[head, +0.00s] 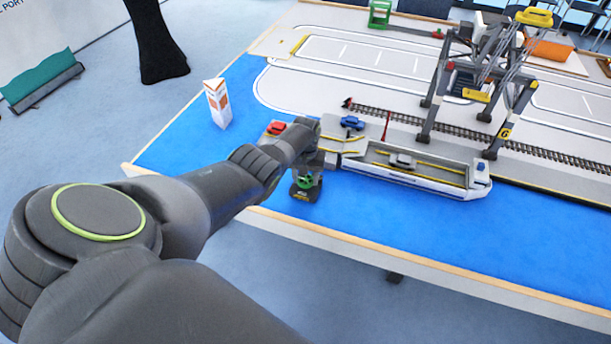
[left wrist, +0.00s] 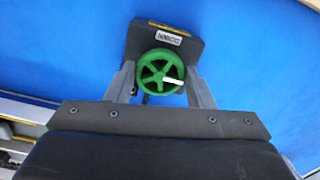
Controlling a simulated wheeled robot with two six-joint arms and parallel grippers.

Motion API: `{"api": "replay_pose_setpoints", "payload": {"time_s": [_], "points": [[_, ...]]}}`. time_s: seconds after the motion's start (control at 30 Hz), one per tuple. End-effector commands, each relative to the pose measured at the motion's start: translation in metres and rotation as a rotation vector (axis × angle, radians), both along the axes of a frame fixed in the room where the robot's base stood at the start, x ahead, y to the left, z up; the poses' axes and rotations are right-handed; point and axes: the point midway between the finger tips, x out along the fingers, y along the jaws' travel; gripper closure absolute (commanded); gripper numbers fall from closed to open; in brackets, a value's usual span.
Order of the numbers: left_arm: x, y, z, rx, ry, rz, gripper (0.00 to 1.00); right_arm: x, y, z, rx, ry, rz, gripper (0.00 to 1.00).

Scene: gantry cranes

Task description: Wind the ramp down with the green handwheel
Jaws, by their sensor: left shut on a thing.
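The green handwheel (left wrist: 158,72) is a spoked wheel on a dark base block (left wrist: 188,46) with a small white label, seen in the left wrist view. My left gripper (left wrist: 160,82) has one finger on each side of the wheel and is shut on it. In the head view the handwheel (head: 305,182) shows small under my left gripper (head: 306,168), near the table's front edge. The ramp (head: 342,144) seems to be the grey piece with yellow edges beside the ferry, partly hidden by my arm. My right gripper is not in view.
A ferry (head: 420,180) with a grey car on deck lies right of the handwheel. A blue car (head: 352,122) and a red car (head: 276,128) stand on the quay. A gantry crane (head: 480,90) stands behind. A white-orange marker (head: 217,103) stands at left.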

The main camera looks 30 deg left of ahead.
Motion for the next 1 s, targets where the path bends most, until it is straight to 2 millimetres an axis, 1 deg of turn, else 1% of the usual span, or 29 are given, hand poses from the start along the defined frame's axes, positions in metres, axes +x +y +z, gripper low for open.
{"api": "replay_pose_setpoints", "payload": {"time_s": [0.03,1.0], "points": [[0.0015,0.0007,0.0023,0.003,-0.003,0.042,0.75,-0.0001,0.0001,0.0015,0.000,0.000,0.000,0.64],[0.0032,-0.0004,0.0021,0.002,-0.004,0.963,0.75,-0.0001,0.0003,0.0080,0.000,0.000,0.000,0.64]]}}
